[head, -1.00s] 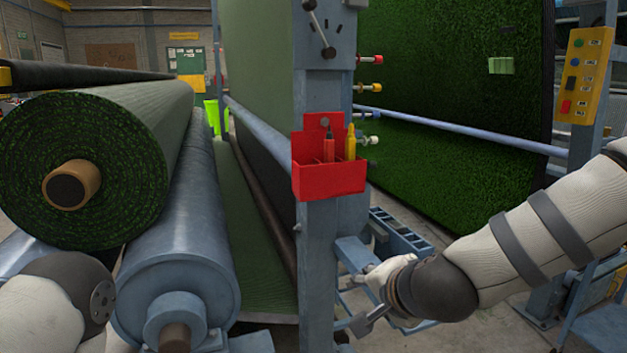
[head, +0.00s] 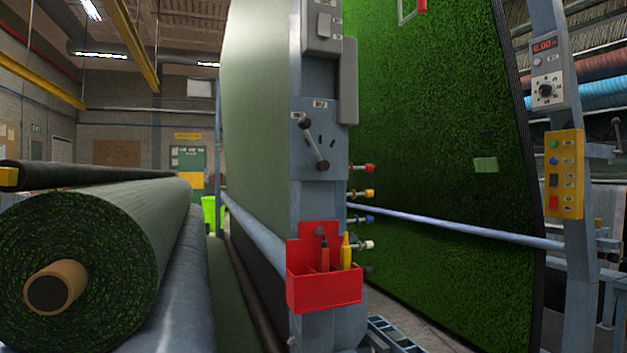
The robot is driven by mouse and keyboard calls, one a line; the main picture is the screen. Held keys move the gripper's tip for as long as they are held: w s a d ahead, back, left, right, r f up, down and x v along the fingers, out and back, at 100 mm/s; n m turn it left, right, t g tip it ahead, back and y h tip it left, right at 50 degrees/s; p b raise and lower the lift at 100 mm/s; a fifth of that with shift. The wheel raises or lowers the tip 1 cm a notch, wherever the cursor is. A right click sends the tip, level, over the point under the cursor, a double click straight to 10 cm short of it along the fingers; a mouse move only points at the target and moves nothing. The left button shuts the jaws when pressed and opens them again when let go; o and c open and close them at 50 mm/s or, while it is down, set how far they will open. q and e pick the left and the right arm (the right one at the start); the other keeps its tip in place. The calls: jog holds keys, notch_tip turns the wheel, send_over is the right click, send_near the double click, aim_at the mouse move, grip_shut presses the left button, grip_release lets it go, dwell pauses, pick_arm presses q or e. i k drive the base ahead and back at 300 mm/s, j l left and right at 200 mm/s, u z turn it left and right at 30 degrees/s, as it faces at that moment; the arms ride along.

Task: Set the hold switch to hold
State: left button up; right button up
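No label reads clearly as hold, so I cannot tell for sure which control is the hold switch. On the central grey-blue post (head: 313,205), a grey box at the top carries a pale rocker-like switch (head: 325,25) with small labels. Below it, a lever with dark knobbed ends (head: 314,148) sits tilted on a grey plate, its upper end to the left. A yellow panel (head: 564,174) on the right post has green, blue, dark and red buttons. Neither of my grippers is in view.
A red bin (head: 324,289) with a red and a yellow tool hangs on the central post. Coloured valve knobs (head: 369,193) stick out beside it. A turf roll (head: 100,250) fills the left. A display with a dial (head: 547,75) is on the right post.

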aim_at(553, 204)
jog(key=z, duration=1.35)
jog(key=i+l, duration=1.25)
jog(key=l, duration=0.15)
jog(key=i+u, duration=0.1)
jog(key=i, duration=0.6)
jog(key=i+l, duration=0.15)
jog(key=i, duration=0.55)
jog(key=u, duration=0.05)
